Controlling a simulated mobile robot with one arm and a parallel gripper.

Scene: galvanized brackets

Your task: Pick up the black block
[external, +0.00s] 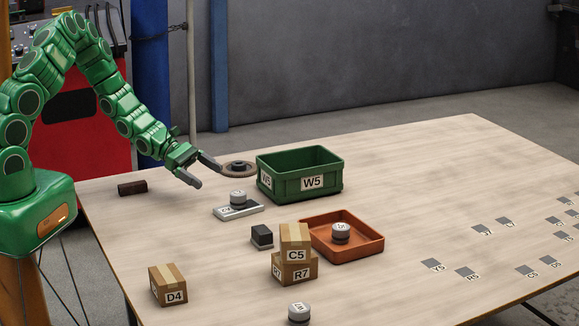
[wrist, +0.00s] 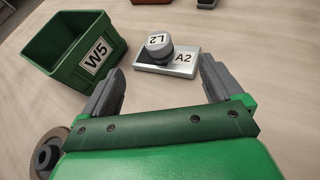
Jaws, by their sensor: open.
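The black block (external: 262,236) is a small dark cube with a lighter grey face. It stands on the table in the external view, left of the stacked cartons and nearer the camera than the silver plate. My gripper (external: 208,175) is open and empty above the table's back left part, behind and left of the plate and well apart from the block. In the wrist view the open fingers (wrist: 160,72) frame the plate. A dark thing (wrist: 206,3) is cut off at that view's top edge; I cannot tell whether it is the black block.
The plate (external: 252,209) carries a grey cylinder (external: 238,197). A green bin (external: 330,188) and a round brown disc (external: 238,169) stand near my gripper. An orange tray (external: 372,247) holds another cylinder. Carton C5 (external: 294,234) sits on R7 (external: 303,274).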

